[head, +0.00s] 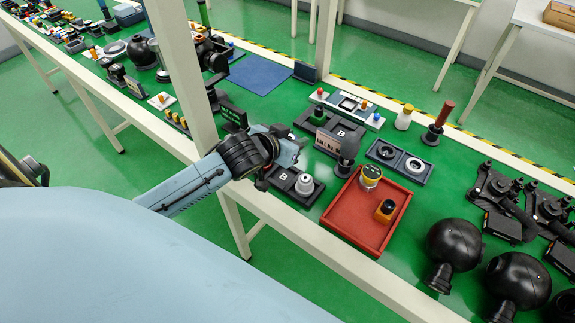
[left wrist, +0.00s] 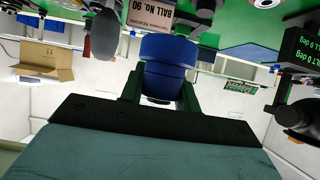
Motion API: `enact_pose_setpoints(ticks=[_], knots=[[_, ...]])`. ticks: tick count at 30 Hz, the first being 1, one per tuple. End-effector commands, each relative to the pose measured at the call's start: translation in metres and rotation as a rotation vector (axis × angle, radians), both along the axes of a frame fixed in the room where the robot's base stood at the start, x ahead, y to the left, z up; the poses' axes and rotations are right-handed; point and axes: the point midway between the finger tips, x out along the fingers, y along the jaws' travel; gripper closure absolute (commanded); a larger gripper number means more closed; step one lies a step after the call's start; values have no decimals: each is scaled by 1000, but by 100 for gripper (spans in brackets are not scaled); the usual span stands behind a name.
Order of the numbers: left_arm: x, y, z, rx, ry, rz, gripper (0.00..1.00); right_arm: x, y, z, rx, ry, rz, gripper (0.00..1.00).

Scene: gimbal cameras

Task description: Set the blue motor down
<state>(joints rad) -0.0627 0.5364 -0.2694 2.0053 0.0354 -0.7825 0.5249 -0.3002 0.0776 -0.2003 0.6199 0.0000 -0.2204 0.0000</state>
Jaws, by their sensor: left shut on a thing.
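The blue motor (left wrist: 165,62) is a stepped blue cylinder in the left wrist view. My left gripper (left wrist: 160,92) is shut on it, one dark green finger on each side. In the head view my left gripper (head: 297,145) is over the near side of the green bench, and I cannot make out the motor there. My right gripper is not in view.
A grey oval on a stand (head: 348,148) is close by. A dark two-well holder (head: 401,160) sits behind the tray. A white post (head: 186,75) rises near the arm. Black round-headed units (head: 453,245) fill the right.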

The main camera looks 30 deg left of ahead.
Motion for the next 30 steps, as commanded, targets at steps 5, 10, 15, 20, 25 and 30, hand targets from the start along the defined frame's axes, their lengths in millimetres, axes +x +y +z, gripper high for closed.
enact_pose_setpoints(ticks=[5,10,15,20,25,30], knots=[[5,21,-26,-10,-6,-2,95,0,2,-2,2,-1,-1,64],[6,22,-60,-11,-7,-4,95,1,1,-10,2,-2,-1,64],[6,22,-81,-12,-10,-3,95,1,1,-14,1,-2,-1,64],[6,22,-93,-12,-9,-3,95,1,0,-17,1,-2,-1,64],[6,21,-117,-11,-9,-5,95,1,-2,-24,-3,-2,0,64],[6,21,-120,-10,-10,-5,95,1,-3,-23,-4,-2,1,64]])
